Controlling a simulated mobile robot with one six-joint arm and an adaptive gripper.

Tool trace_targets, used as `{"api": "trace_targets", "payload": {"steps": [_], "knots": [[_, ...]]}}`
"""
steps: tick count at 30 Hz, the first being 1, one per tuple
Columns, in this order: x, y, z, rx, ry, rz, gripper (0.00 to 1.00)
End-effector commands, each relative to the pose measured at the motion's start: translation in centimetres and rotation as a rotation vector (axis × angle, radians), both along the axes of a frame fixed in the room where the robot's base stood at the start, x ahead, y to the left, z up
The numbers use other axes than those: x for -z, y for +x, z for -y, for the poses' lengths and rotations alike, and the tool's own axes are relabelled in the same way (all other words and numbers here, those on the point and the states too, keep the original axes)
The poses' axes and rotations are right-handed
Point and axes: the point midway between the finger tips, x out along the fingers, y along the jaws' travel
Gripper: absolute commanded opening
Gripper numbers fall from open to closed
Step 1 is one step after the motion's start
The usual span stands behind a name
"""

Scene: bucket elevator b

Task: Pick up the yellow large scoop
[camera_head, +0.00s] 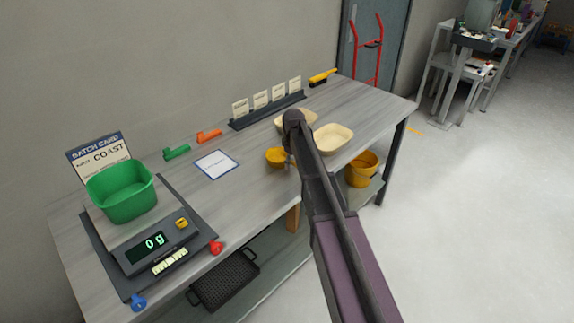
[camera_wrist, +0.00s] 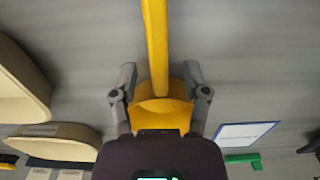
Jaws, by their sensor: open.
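The yellow large scoop (camera_head: 276,157) lies on the grey table, left of the cream trays, partly hidden by my arm in the head view. In the wrist view, the yellow scoop (camera_wrist: 155,45) shows its long handle running up to the top edge and its bowl lower down near the palm. My gripper (camera_wrist: 159,78) is open, with one finger on each side of the scoop. Gaps show between the fingertips and the handle. Whether the fingers touch the bowl's sides is unclear. In the head view my gripper is mostly hidden behind my arm.
Two cream trays (camera_head: 333,138) stand close on the right. A white card (camera_head: 215,164), a green scoop (camera_head: 176,152) and an orange scoop (camera_head: 208,136) lie to the left. A scale (camera_head: 150,240) bears a green tub (camera_head: 122,191). A card rack (camera_head: 267,112) stands behind.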

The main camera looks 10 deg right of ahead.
Motion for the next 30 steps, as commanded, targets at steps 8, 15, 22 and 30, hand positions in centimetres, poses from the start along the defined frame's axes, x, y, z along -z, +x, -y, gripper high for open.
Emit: {"api": "trace_targets", "payload": {"steps": [8, 15, 22, 30], "knots": [[-0.01, 0.00, 0.00, 0.000, 0.000, 0.000, 0.60], [-0.01, 0.00, 0.01, 0.000, 0.000, 0.000, 0.10], [-0.01, 0.00, 0.02, 0.000, 0.000, 0.000, 0.00], [-0.12, 0.01, 0.03, 0.000, 0.000, 0.000, 0.00]]}}
